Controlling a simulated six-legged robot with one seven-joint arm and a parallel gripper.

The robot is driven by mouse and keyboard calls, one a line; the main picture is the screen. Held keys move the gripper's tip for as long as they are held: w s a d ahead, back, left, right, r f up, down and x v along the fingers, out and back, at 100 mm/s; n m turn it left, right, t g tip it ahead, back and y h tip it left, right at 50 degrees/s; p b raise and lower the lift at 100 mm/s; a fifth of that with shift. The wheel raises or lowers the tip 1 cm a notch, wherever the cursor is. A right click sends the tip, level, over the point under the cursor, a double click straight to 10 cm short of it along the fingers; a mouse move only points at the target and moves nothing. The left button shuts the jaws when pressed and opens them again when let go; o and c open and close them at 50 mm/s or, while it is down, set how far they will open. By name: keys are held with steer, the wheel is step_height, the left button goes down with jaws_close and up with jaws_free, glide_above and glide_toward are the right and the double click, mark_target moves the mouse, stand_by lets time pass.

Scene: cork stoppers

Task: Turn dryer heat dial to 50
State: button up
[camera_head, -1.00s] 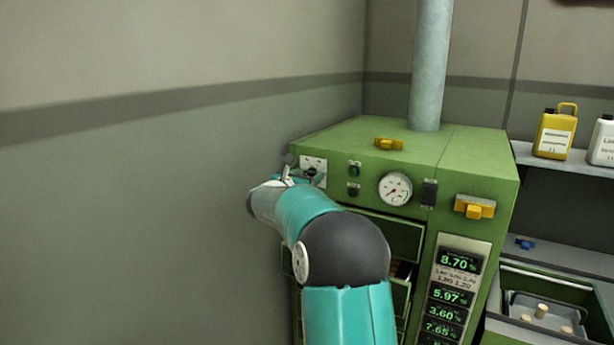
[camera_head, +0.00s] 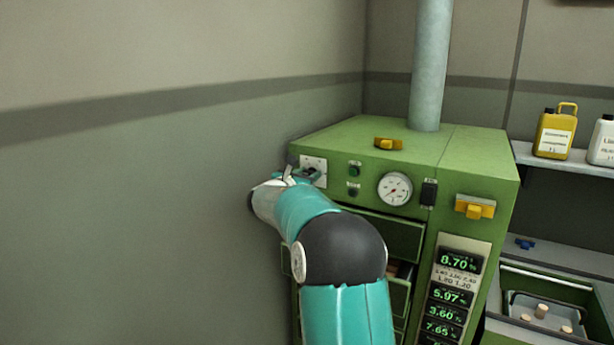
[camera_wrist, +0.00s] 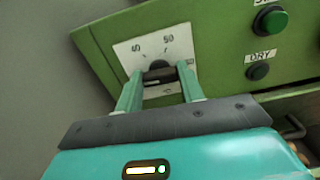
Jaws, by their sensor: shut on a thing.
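The dryer is a green cabinet (camera_head: 470,160) with a heat dial at the upper left of its front. In the wrist view the dark dial knob (camera_wrist: 159,67) sits on a white scale plate (camera_wrist: 126,52), where the marks 40 and 50 can be read above it. My gripper (camera_wrist: 160,78) is shut on the knob, with a teal finger on each side. In the head view my gripper (camera_head: 305,175) is at the plate, and my wrist partly covers it. The knob's exact setting cannot be told, as the fingers hide its lower part.
A green button (camera_wrist: 273,21) and a dark button labelled DRY (camera_wrist: 258,70) are right of the dial. A round gauge (camera_head: 395,189) and a yellow latch (camera_head: 475,207) are farther right. Partly open drawers (camera_head: 390,232) lie below. A grey wall (camera_head: 150,220) stands close on the left.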

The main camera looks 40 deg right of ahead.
steer(key=m, duration=0.6)
steer(key=shift+a, duration=0.1)
steer(key=m, duration=0.7)
steer(key=shift+m, duration=0.3)
steer(key=m, duration=0.4)
steer(key=shift+s+m, duration=0.1)
steer(key=shift+m, duration=0.2)
steer(key=m, duration=0.4)
steer(key=shift+f+m, duration=0.1)
steer(key=shift+m, duration=0.3)
steer(key=o, duration=1)
steer(key=shift+c, duration=0.2)
steer(key=shift+o, duration=0.2)
